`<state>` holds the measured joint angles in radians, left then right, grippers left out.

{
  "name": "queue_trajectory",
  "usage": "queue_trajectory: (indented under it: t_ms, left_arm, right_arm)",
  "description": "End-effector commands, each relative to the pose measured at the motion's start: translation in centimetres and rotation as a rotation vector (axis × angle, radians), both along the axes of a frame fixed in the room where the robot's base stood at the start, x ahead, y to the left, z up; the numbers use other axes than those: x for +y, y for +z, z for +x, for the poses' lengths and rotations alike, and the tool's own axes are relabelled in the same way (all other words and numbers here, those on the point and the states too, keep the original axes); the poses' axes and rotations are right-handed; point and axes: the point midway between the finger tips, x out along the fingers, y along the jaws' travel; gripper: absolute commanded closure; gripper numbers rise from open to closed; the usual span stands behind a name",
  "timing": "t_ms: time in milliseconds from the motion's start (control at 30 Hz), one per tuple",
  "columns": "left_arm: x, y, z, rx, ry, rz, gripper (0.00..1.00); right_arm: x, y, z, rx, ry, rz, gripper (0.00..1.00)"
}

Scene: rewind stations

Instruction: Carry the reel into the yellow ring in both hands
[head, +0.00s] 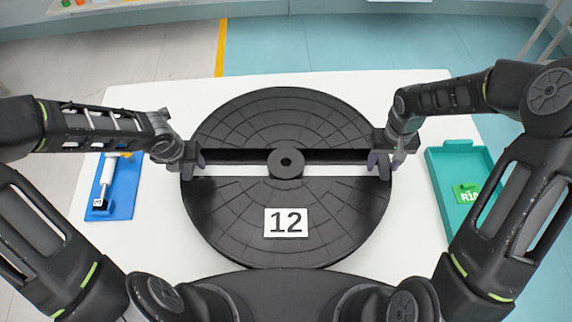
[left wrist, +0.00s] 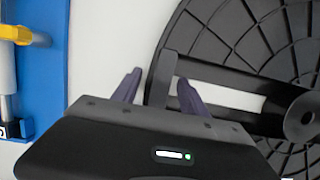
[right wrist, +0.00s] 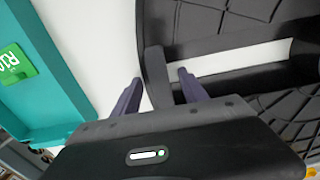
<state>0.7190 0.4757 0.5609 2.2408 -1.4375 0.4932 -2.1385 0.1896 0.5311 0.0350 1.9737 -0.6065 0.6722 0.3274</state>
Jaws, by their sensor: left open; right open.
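The reel (head: 330,215) is a large black ribbed disc lying on the white table, with a round centre hub, open slots across its middle and a white label reading 12. My left gripper (head: 191,166) is open at its left edge; in the left wrist view its fingers (left wrist: 160,90) stand either side of the rim piece of the reel (left wrist: 235,45). My right gripper (head: 385,164) is open at its right edge; in the right wrist view its fingers (right wrist: 161,90) stand either side of the rim piece of the reel (right wrist: 205,22). The yellow ring is not in view.
A blue tray (head: 125,200) with a white and yellow tool lies left of the reel. A teal tray (head: 440,165) with a green R10 card (head: 466,194) lies on the right. A yellow floor strip (head: 221,48) runs beyond the white table (head: 150,98).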

Motion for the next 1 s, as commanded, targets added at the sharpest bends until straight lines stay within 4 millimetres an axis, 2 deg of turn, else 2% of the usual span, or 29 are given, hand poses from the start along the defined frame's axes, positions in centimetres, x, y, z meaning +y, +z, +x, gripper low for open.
queue_trajectory:
  t_ms: [100,700,1000]
  left_arm:
    - [0.01,0.02,-0.02,0.0,0.0,0.0,0.5]
    - [0.02,0.03,-0.03,0.001,0.001,0.0,0.99]
    - [0.03,0.04,-0.03,0.001,0.001,0.001,1.0]
  right_arm:
    - [0.0,0.03,0.01,0.0,0.0,0.0,0.5]
    - [0.0,0.06,0.03,-0.001,0.0,0.0,0.99]
    - [0.0,0.07,0.03,-0.001,0.0,0.0,1.0]
